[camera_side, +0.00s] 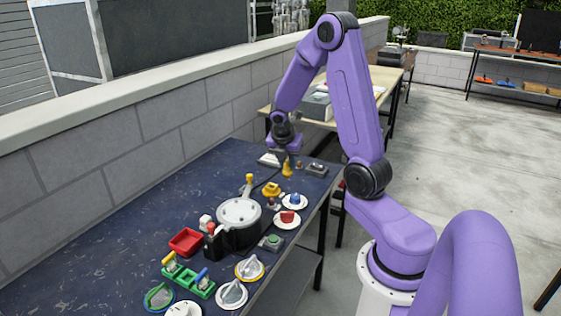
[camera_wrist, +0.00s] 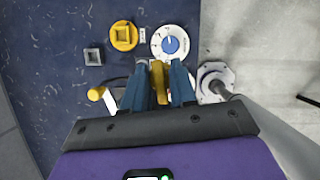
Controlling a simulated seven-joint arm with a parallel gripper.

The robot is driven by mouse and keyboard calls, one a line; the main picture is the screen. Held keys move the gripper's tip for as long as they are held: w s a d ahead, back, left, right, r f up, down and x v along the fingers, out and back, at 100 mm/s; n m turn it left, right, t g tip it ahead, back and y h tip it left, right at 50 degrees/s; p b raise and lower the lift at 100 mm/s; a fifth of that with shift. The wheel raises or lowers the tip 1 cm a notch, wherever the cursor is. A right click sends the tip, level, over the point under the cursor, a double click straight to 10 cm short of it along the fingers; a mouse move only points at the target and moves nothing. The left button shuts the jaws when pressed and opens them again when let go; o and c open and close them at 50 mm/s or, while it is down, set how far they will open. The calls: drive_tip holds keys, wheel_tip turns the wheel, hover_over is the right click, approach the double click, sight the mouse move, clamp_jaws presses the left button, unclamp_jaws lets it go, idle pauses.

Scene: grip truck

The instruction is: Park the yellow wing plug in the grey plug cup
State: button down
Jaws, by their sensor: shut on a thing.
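The yellow wing plug (camera_wrist: 158,76) is between the blue-grey fingers of my gripper (camera_wrist: 158,88) in the wrist view, and the fingers are shut on it. In the side view the plug (camera_side: 287,170) shows as a small yellow shape below my gripper (camera_side: 287,155). The grey plug cup (camera_wrist: 93,56) looks like a small hollow square on the dark blue table, ahead and left of the plug in the wrist view. The plug is clear of the cup. I cannot single out the cup surely in the side view.
A yellow square-topped fixture (camera_wrist: 123,35) and a white dial with a blue knob (camera_wrist: 170,42) are ahead in the wrist view. The side view shows a round drum (camera_side: 239,213), a red tray (camera_side: 186,241) and several dials nearby. The table's left part is clear.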

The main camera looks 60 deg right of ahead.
drive_tip(key=w+d+f+m, duration=0.1)
drive_tip(key=w+f, duration=0.2)
drive_tip(key=w, duration=0.6)
drive_tip(key=w+d+f+m, duration=0.1)
drive_tip(key=w+f, duration=0.1)
drive_tip(key=w, duration=0.7)
drive_tip(key=shift+g, duration=0.4)
drive_tip(key=shift+s+f, duration=0.2)
drive_tip(key=shift+f, duration=2.25)
drive_tip(key=shift+f, duration=1.5)
idle(0.4)
drive_tip(key=c, duration=0.5)
unclamp_jaws()
wheel_tip(320, 180, up, 8)
drive_tip(key=shift+f, duration=0.25)
idle(0.5)
